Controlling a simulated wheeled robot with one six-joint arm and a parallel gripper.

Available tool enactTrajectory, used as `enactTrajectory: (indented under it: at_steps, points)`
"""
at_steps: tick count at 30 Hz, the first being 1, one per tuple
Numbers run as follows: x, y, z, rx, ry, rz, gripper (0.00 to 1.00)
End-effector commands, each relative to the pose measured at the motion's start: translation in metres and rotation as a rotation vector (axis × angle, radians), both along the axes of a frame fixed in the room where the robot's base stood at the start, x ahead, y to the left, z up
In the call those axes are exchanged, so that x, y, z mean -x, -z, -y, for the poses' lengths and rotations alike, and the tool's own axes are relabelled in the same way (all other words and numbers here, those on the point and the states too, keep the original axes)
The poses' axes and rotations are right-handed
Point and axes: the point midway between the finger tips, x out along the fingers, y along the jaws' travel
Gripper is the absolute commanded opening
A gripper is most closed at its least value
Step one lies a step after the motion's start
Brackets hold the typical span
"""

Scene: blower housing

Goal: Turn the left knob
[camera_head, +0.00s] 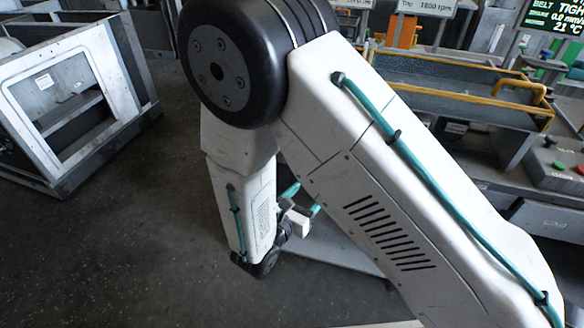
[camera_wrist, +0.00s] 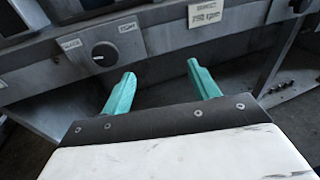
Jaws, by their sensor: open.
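In the wrist view a dark round knob (camera_wrist: 105,54) with a pale pointer mark sits on a grey panel, between two small white labels. The left fingertip is just below and right of the knob, and the knob lies outside the gap. In the head view my gripper (camera_head: 302,200) shows small and partly hidden behind my arm; the knob cannot be made out there.
Another dark round shape (camera_wrist: 300,5), perhaps a second knob, is cut off at the wrist view's top right. A white sign (camera_wrist: 206,13) is between them. The head view shows a grey metal frame (camera_head: 60,90) at left, a yellow-railed bench (camera_head: 440,78) at right and open floor.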

Motion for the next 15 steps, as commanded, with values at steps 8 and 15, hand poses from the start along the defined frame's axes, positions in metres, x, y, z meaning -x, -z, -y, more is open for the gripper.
enactTrajectory:
  at_steps: [8,15]
  points:
    - [-0.032,-0.001,-0.054,0.062,-0.265,0.046,0.60]
    - [-0.057,-0.004,-0.046,0.074,-0.275,0.051,0.60]
